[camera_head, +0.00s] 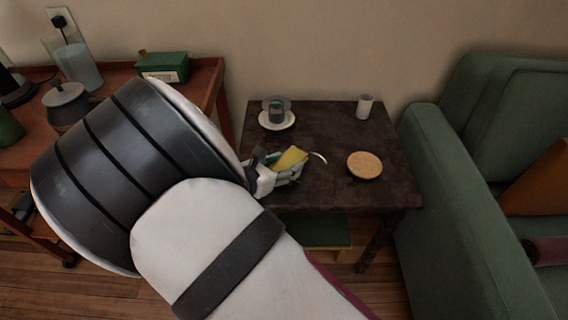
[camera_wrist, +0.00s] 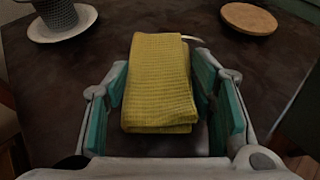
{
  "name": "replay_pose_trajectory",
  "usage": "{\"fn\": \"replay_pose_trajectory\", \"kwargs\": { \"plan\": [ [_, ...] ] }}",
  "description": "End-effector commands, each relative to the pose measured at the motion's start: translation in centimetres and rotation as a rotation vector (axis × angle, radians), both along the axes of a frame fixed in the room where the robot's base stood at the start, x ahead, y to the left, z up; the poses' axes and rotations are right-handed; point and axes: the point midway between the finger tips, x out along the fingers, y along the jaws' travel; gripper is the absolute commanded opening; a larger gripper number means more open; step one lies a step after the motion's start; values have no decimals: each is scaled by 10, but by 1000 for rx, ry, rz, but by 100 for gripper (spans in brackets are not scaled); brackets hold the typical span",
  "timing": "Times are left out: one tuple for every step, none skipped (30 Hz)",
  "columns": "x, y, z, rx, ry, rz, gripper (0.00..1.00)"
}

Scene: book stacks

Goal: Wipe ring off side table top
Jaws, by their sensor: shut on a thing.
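My gripper (camera_head: 284,168) is over the side table (camera_head: 325,122), shut on a folded yellow cloth (camera_head: 292,157). In the wrist view the cloth (camera_wrist: 160,85) lies between the teal pads of my gripper (camera_wrist: 161,78). It is at or close to the dark table top (camera_wrist: 75,85); I cannot tell if it touches. A pale curved mark, part of the ring (camera_head: 320,158), shows just right of the cloth in the head view. The ring (camera_wrist: 191,37) also shows beyond the cloth's far edge in the wrist view; the cloth hides the rest.
A grey cup (camera_head: 276,109) on a white saucer (camera_head: 287,125) stands at the table's back left. A small white cup (camera_head: 365,106) is at the back right, a round wooden coaster (camera_head: 365,166) at the right. A green sofa (camera_head: 435,190) flanks the table.

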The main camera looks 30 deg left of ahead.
Motion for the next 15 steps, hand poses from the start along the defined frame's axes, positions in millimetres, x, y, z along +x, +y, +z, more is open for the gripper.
{"fn": "replay_pose_trajectory", "kwargs": {
  "plan": [
    [0,0,0,0,0,0,40],
    [0,0,0,0,0,0,40],
    [0,0,-1,0,0,0,40],
    [0,0,-1,0,0,0,40],
    [0,0,-2,0,0,0,40],
    [0,0,-2,0,0,0,40],
    [0,0,-3,0,0,0,40],
    [0,0,-4,0,0,0,40],
    [0,0,-4,0,0,0,40],
    [0,0,-5,0,0,0,40],
    [0,0,-5,0,0,0,40],
    [0,0,-6,0,0,0,40],
    [0,0,-7,0,0,0,40],
    [0,0,-7,0,0,0,40],
    [0,0,-8,0,0,0,40]
  ]
}}
